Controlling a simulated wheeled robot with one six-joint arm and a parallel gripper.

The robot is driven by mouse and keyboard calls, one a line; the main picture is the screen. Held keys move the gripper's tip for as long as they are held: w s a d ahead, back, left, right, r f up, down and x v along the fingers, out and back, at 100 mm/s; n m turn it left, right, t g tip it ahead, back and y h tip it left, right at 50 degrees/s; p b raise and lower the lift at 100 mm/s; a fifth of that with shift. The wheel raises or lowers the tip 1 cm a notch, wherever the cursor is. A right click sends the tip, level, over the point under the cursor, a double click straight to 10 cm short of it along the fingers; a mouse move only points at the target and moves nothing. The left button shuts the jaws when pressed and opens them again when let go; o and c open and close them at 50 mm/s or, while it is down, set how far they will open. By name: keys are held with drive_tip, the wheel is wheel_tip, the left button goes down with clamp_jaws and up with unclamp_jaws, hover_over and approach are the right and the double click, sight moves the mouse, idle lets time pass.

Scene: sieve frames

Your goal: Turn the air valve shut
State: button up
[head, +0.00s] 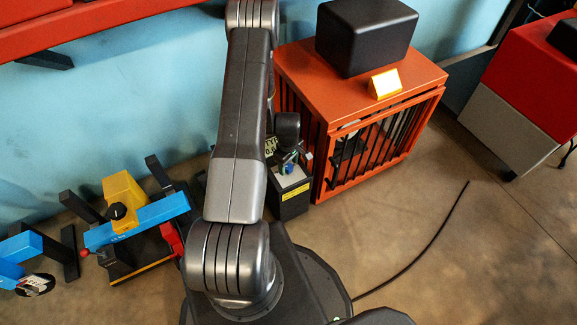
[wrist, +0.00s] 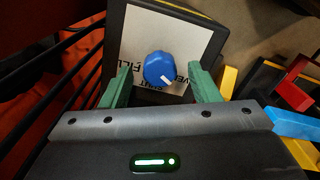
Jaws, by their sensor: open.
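The air valve is a round blue knob (wrist: 160,68) with a white pointer mark, on a pale printed plate (wrist: 134,45) in the wrist view. The plate sits on a dark box (wrist: 209,45), which also shows in the head view (head: 293,203) with a yellow label. My gripper (wrist: 162,86) is open, its green fingers on either side of the knob, with a gap visible on both sides. The white mark points to the lower right in the wrist view. In the head view my arm hides part of the box, and the knob is hard to make out.
An orange caged unit (head: 310,85) with a black block (head: 366,38) on top stands right beside the box. A blue and yellow machine (head: 140,215) stands to the left. A black cable (head: 430,244) lies on the open floor at right.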

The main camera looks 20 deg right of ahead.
drive_tip(key=shift+f, duration=0.5)
drive_tip(key=c, duration=1)
drive_tip(key=shift+o, duration=0.2)
drive_tip(key=shift+m+b, duration=0.3)
drive_tip(key=m+b, duration=0.2)
drive_tip(key=m, duration=0.2)
drive_tip(key=shift+f+b, duration=0.1)
drive_tip(key=shift+b, duration=0.3)
drive_tip(key=m+b, duration=0.1)
drive_tip(key=m, duration=0.3)
drive_tip(key=shift+m+b, duration=0.75)
drive_tip(key=shift+m, duration=0.85)
